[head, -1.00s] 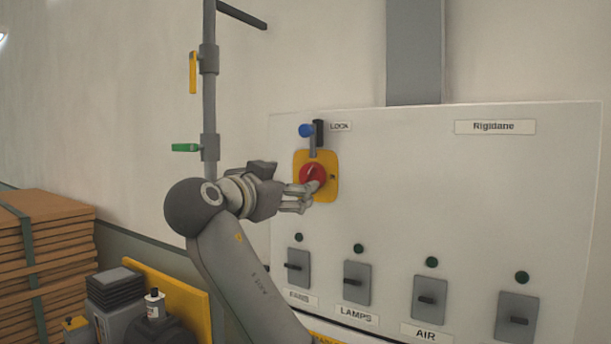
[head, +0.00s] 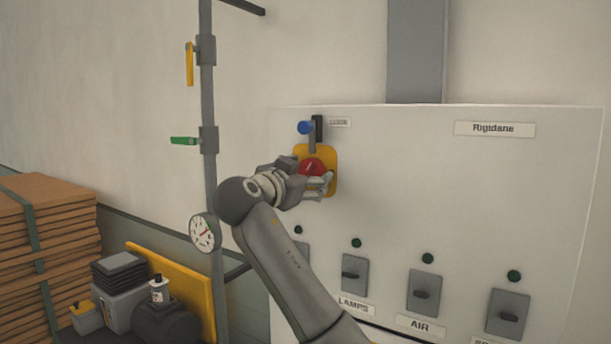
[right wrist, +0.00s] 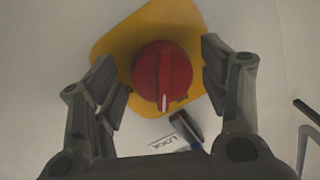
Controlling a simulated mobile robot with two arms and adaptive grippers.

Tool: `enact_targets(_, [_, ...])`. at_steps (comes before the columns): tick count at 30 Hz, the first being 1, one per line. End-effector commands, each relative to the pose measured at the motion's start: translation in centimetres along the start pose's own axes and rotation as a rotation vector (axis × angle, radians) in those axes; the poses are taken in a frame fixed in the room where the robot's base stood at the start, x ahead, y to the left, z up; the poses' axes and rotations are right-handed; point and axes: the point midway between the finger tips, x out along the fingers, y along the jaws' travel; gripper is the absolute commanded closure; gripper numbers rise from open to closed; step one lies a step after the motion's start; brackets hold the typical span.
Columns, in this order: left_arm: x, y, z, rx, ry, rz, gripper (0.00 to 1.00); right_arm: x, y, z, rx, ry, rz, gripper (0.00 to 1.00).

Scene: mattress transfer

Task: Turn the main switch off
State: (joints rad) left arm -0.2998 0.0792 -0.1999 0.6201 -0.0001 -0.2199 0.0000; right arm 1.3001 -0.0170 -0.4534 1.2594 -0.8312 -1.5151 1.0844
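The main switch is a red rotary knob (head: 312,168) on a yellow plate (head: 330,155), high on the left of the white panel. In the right wrist view the knob (right wrist: 162,78) shows face on, with its white mark toward the LOOK-like label at the picture's bottom. My right gripper (head: 318,185) is at the knob in the head view. In the right wrist view its fingers (right wrist: 160,85) are open, one on each side of the knob, with gaps on both sides. My left gripper is not in view.
A blue-ended lock lever (head: 306,128) sits just above the yellow plate. Grey switches, including AIR (head: 422,293), line the lower panel (head: 450,200). A pipe with a green valve handle (head: 183,140) and a gauge (head: 205,233) stands left of my arm.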

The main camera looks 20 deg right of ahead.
Motion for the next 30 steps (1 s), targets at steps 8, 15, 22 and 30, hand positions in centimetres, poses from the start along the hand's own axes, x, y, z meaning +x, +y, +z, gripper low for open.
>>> enact_targets(8, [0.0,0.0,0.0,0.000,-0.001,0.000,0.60,0.0,0.0,0.0,0.000,0.000,0.000,0.72])
enact_targets(15, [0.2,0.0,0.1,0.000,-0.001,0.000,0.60,0.0,0.0,0.0,-0.022,-0.002,0.001,0.73])
enact_targets(22, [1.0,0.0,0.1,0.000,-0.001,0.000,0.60,-0.1,0.1,0.1,-0.132,-0.013,0.005,0.73])
enact_targets(30, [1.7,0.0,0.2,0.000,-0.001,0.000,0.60,-0.1,0.1,-0.1,-0.331,-0.034,0.012,0.73])
